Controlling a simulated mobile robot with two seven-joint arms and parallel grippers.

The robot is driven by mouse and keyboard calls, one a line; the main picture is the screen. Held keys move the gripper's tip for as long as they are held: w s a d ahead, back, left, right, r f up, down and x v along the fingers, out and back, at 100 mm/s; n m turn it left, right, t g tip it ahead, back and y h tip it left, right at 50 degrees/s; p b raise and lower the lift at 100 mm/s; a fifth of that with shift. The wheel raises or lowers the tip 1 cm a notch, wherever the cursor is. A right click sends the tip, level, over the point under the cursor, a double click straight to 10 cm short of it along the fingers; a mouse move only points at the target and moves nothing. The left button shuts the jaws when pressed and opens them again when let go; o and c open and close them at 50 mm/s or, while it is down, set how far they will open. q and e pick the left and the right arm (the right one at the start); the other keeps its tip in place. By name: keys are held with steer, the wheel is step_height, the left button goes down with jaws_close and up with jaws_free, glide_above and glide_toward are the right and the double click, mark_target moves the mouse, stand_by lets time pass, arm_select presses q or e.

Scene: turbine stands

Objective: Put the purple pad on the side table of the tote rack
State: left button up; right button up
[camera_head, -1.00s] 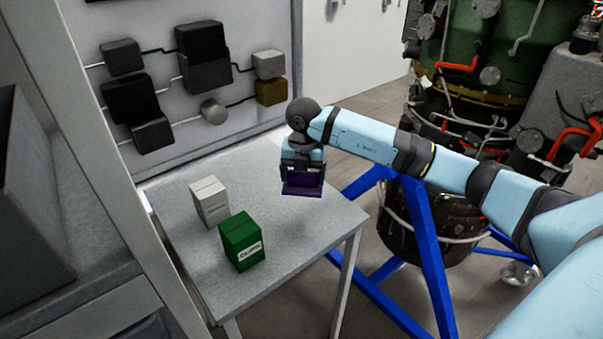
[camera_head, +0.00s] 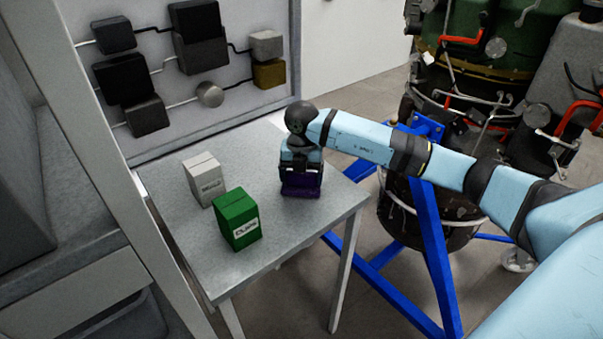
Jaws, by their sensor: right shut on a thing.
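The purple pad (camera_head: 301,187) is in my right gripper (camera_head: 300,178), at the right part of the grey side table (camera_head: 262,240) in the head view. My right gripper is shut on the pad and points down. The pad is low at the tabletop; I cannot tell whether it touches it. The gripper hides the pad's upper part. My left gripper is not in view.
A white box (camera_head: 203,179) and a green box (camera_head: 237,219) stand on the table, left of the pad. A panel with blocks (camera_head: 200,60) rises behind. A blue stand (camera_head: 432,230) with a turbine is at the right. The table's front right is clear.

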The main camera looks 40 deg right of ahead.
steer(key=shift+f, duration=0.35)
steer(key=o, duration=0.7)
steer(key=shift+r, duration=0.1)
steer(key=shift+r+p, duration=0.9)
steer(key=shift+r, duration=0.65)
steer(key=shift+r+p, duration=1.15)
steer(key=shift+r, duration=0.8)
steer(key=shift+s+f, duration=0.15)
